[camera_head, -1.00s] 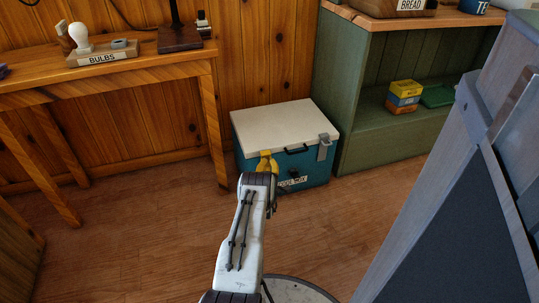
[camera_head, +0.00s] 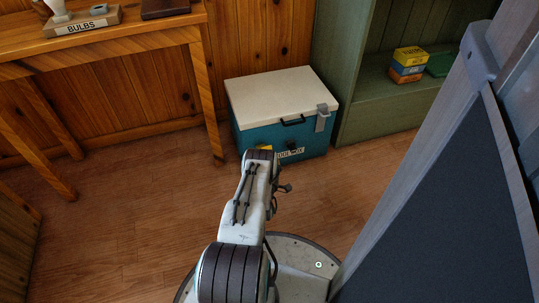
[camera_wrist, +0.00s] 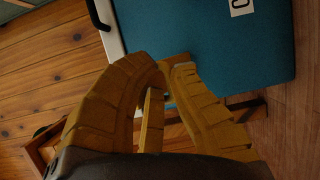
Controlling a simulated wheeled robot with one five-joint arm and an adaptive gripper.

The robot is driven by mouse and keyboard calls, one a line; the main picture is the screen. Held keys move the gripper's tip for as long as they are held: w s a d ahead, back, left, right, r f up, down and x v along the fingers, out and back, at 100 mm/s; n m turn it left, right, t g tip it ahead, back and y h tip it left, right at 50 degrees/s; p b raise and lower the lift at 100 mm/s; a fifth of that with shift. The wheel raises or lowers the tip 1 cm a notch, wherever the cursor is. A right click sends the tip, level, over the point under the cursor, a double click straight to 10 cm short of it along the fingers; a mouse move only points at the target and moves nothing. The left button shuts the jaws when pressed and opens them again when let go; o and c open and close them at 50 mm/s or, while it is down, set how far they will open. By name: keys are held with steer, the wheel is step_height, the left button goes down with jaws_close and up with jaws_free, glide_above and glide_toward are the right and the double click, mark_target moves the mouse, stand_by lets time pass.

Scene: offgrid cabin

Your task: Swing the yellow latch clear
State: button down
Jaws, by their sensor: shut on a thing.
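The teal cool box (camera_head: 262,137) with a white lid (camera_head: 280,92) stands on the floor, lid closed. My gripper has ochre-yellow fingers; in the wrist view its fingertips (camera_wrist: 168,68) come together beside the box's teal front (camera_wrist: 215,45). A narrow yellow-brown piece (camera_wrist: 152,120) shows between the fingers, seemingly the yellow latch; my fingers hide most of it, so its angle cannot be told. In the head view only a small yellow patch (camera_head: 264,148) shows above my wrist, low at the box's front left. A grey latch (camera_head: 322,118) hangs at the lid's front right.
A wooden table (camera_head: 110,45) with a BULBS holder (camera_head: 82,22) stands left. A green shelf (camera_head: 375,105) stands close to the box's right. A large grey panel (camera_head: 450,190) fills the right side. The wooden floor (camera_head: 130,220) is open at front left.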

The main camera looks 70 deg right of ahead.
steer(key=shift+w+d+f, duration=0.1)
steer(key=shift+w+d, duration=0.1)
steer(key=shift+w, duration=0.4)
steer(key=c, duration=1.2)
jaws_free()
steer(key=shift+s+r, duration=0.25)
steer(key=shift+r, duration=1.4)
steer(key=shift+s+r, duration=0.2)
steer(key=shift+r, duration=1.4)
steer(key=shift+s+r, duration=0.25)
steer(key=shift+r, duration=1.4)
steer(key=shift+c, duration=0.2)
